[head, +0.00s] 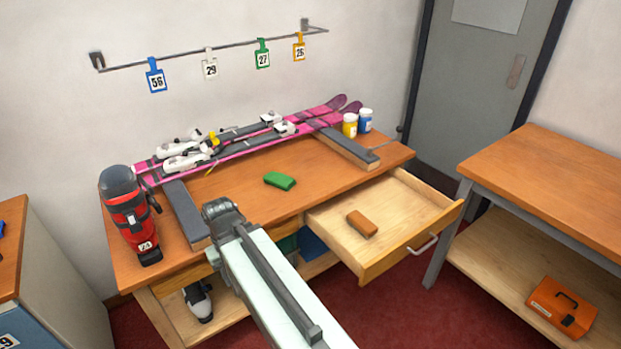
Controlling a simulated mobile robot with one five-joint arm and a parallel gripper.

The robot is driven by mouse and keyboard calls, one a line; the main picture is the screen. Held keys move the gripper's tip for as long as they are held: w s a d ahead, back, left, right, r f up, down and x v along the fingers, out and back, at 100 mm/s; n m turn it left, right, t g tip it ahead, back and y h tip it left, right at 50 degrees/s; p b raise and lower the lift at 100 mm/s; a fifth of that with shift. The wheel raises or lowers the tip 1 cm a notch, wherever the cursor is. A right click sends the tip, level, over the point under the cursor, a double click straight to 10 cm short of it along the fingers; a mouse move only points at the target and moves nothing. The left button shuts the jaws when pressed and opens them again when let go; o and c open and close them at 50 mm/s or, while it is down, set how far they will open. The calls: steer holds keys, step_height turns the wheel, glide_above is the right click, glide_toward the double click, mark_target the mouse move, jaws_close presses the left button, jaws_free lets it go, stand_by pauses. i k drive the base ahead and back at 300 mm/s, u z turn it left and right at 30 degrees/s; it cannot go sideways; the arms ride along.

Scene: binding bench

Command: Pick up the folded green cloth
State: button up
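The folded green cloth (280,181) is a small green block-like shape. It lies flat on the wooden bench top (233,187), between the two dark padded supports. My arm reaches up from the bottom of the head view. My gripper (222,212) is at its far end, over the front edge of the bench, left of the cloth and nearer to me. It appears apart from the cloth. Its fingers cannot be made out, so its opening is unclear.
Pink skis (245,142) rest across the supports behind the cloth. A red ski boot (130,213) stands at left, yellow (349,126) and blue-white (365,121) jars at back right. An open drawer (405,215) holding a brown block (362,223) juts out at front right.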

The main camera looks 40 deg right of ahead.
mark_target(282, 181)
steer(key=z, duration=2.5)
steer(key=k, duration=1.2)
steer(key=u, duration=1.35)
steer(key=i, duration=1.5)
steer(key=z, duration=0.05)
